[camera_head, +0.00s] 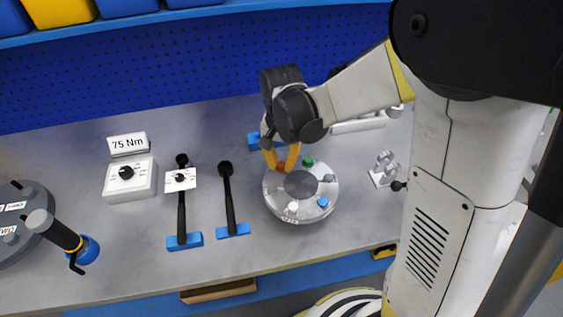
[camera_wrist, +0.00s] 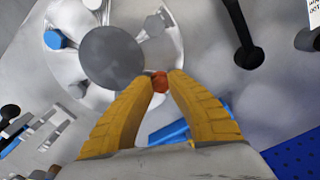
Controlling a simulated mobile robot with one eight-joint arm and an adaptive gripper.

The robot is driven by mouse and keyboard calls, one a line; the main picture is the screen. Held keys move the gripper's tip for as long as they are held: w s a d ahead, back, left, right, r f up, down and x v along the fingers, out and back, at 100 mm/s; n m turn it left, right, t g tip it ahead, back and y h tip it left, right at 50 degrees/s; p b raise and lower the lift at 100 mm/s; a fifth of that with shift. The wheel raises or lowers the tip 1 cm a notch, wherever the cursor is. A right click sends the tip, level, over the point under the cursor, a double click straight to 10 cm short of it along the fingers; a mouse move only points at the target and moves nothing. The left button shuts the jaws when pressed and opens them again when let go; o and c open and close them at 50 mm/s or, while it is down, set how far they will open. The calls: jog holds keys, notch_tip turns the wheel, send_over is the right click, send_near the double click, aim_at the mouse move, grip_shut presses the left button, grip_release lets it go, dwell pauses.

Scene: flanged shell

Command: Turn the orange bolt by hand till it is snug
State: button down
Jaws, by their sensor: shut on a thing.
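The orange bolt (camera_wrist: 159,82) sits near the edge of the round flanged shell (camera_wrist: 175,48). My gripper (camera_wrist: 160,84) has its two yellow fingers shut on the bolt's head, one finger on each side. In the head view my gripper (camera_head: 281,165) reaches down to the far-left part of the shell (camera_head: 300,215), where the orange bolt (camera_head: 281,166) shows partly between the fingers. The shell also carries a green bolt (camera_head: 308,161), a blue bolt (camera_head: 323,202), a white bolt (camera_head: 293,206) and a grey bolt (camera_head: 329,178) around a dark centre disc (camera_head: 301,184).
Left of the shell lie two black-handled tools in blue holders (camera_head: 233,231) (camera_head: 184,242). A white dial box (camera_head: 131,179) has a "75 Nm" sign (camera_head: 128,144) behind it. A grey metal bracket (camera_head: 384,170) stands to the right.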

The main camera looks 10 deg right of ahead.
aim_at(281, 165)
jog(key=shift+m, duration=0.7)
jog(key=c, duration=1.3)
grip_release()
jog(key=shift+o, duration=0.2)
notch_tip(281, 165, up, 12)
jog(key=s+d+r+n+t, duration=0.2)
jog(key=s+d+n+t, duration=0.4)
jog(key=s, duration=0.6)
jog(key=shift+s+d+r+t, duration=0.3)
jog(key=shift+d+t, duration=0.3)
jog(key=shift+d, duration=0.35)
